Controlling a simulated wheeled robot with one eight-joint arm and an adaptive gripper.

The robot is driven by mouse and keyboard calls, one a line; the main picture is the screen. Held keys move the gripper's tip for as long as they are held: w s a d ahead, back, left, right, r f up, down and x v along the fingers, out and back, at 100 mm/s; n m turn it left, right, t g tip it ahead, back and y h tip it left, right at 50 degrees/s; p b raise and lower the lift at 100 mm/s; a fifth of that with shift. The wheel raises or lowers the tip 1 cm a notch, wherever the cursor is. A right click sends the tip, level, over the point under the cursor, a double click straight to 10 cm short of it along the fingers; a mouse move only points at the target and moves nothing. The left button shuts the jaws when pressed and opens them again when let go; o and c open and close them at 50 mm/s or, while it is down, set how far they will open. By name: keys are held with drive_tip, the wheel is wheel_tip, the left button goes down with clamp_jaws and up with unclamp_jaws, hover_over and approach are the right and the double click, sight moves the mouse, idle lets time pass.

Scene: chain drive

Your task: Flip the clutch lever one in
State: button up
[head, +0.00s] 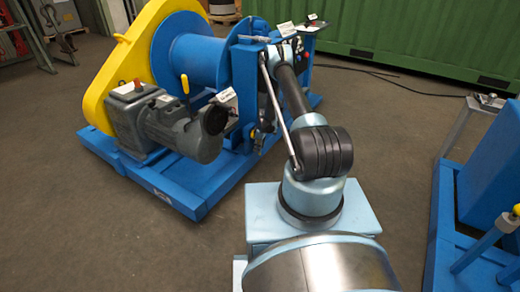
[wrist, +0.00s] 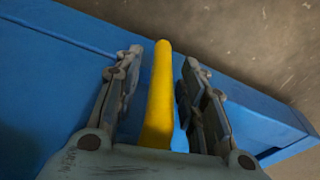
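A yellow lever (wrist: 160,95) stands between the two fingers of my gripper (wrist: 162,56) in the wrist view. The fingers are open, one on each side of the lever. A gap shows on the left side; the right finger is closer, and I cannot tell whether it touches. The lever's lower end is hidden by my gripper's palm. In the head view my arm reaches to the blue winch frame (head: 243,75), and my gripper and this lever cannot be made out clearly there.
Another blue machine (head: 490,180) stands at the right. A green container (head: 430,35) is behind. Open floor lies between the machines.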

drive_tip(key=shift+d, duration=0.15)
drive_tip(key=shift+d+r, duration=0.1)
drive_tip(key=shift+r, duration=0.35)
wheel_tip(320, 180, up, 11)
drive_tip(key=d, duration=0.1)
drive_tip(key=shift+s+d, duration=0.2)
drive_tip(key=shift+s, duration=0.15)
drive_tip(key=shift+f, duration=0.1)
